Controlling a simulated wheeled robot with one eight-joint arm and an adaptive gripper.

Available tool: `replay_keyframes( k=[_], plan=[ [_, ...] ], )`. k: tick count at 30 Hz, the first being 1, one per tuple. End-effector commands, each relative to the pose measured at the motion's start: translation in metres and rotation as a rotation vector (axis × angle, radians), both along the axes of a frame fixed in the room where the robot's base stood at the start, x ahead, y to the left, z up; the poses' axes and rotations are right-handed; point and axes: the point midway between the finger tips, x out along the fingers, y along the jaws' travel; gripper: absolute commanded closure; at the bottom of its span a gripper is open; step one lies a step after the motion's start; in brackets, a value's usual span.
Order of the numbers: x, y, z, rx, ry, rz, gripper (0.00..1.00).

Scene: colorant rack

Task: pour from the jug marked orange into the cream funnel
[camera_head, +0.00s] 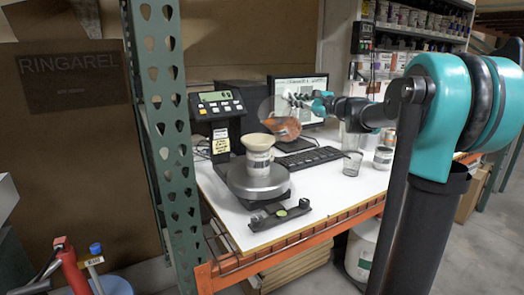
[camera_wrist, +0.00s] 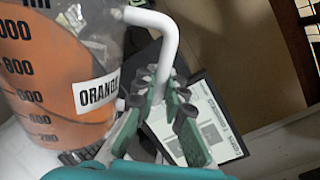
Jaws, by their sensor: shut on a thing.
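The clear jug (camera_head: 284,128) holds orange liquid and is in the air behind and slightly right of the cream funnel (camera_head: 258,142). In the wrist view the jug (camera_wrist: 50,80) shows black graduations, an "ORANGE" label and a white handle (camera_wrist: 167,42). My gripper (camera_wrist: 163,95) is shut on this handle; in the head view my gripper (camera_head: 318,104) is at the jug's right. The jug looks tilted in the head view, but its rim is unclear. The funnel sits upright on a labelled can (camera_head: 258,163) on the round scale plate (camera_head: 258,184). No stream shows.
A scale display (camera_head: 216,108) stands behind the plate at left. A clear beaker (camera_head: 352,163) and a tin (camera_head: 383,158) stand at right. A green upright (camera_head: 165,130) borders the bench's left side.

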Motion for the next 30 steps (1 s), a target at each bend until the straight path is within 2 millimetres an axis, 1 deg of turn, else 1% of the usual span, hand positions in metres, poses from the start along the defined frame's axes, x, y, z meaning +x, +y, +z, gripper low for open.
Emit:
replay_keyframes(
  k=[30],
  plan=[
    [-0.003, 0.0026, 0.0064, -0.03, -0.039, 0.0, 1.0]
  ],
)
